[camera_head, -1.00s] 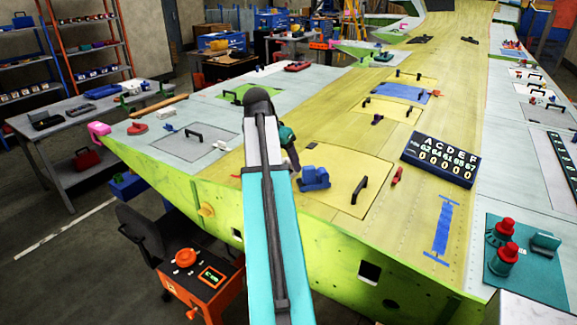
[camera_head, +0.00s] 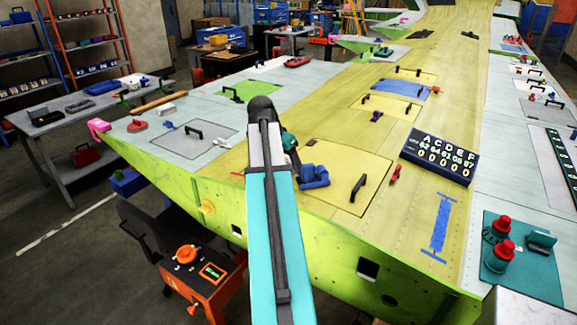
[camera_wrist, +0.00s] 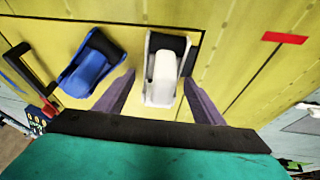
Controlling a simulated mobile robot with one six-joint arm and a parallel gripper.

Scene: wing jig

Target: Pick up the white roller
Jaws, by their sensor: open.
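The white roller (camera_wrist: 162,78) shows in the wrist view, with a pale body and a dark part at its top right. It sits on the yellow panel just inside a dark seam line. My gripper (camera_wrist: 159,82) is open, with one purple-grey finger on each side of the white roller. I cannot tell how far the fingertips reach down beside it. In the head view I do not make out the white roller or my fingers; my own arm covers that area.
A blue roller-like tool (camera_wrist: 92,64) lies close to the left of the white one; it also shows in the head view (camera_head: 314,176). A dark handle (camera_head: 358,187) stands on the yellow panel. A dark number board (camera_head: 440,157) lies to the right.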

